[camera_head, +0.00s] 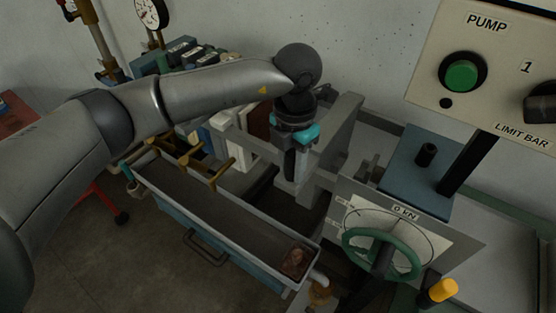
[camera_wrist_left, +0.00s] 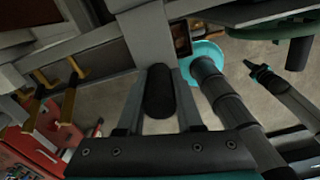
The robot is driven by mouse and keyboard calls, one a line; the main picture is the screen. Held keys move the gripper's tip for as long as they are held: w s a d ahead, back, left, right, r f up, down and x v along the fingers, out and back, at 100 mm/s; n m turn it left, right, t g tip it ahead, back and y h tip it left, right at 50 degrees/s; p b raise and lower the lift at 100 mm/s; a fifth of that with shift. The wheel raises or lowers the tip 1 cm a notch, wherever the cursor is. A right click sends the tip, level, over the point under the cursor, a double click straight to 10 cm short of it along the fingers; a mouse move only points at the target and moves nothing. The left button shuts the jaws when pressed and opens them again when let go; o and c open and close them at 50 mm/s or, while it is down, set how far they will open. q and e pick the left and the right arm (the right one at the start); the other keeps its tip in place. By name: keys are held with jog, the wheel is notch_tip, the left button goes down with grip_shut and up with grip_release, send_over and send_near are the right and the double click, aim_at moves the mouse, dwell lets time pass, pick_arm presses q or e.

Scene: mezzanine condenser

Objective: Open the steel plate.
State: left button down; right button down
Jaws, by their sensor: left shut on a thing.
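My left gripper (camera_head: 290,168) points down among grey steel panels behind the long trough. In the left wrist view its two fingers (camera_wrist_left: 160,98) sit on either side of a dark rounded handle (camera_wrist_left: 160,90), shut on it. A flat grey steel plate (camera_wrist_left: 150,38) lies just beyond the handle in that view. In the head view a grey upright panel (camera_head: 342,130) stands right of the gripper; I cannot tell whether it is the same plate. The wrist and fingers hide the handle there. My right gripper is not in view.
A long trough (camera_head: 215,205) with brass fittings (camera_head: 205,170) lies in front. A green handwheel (camera_head: 383,254) with a dial stands at right, below the pump control box (camera_head: 485,75). Blue and white blocks (camera_head: 185,55) stand behind my arm. Floor is open at lower left.

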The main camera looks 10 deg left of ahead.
pick_arm(q)
jog(key=shift+s+d, duration=0.2)
jog(key=shift+d, duration=0.4)
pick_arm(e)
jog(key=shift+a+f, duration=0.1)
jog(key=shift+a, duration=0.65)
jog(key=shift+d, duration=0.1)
pick_arm(q)
jog(key=c, duration=0.6)
grip_release()
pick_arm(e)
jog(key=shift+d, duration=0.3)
pick_arm(q)
jog(key=shift+r, duration=0.1)
notch_tip(320, 180, up, 15)
jog(key=shift+r+b, duration=0.1)
jog(key=shift+b, duration=0.8)
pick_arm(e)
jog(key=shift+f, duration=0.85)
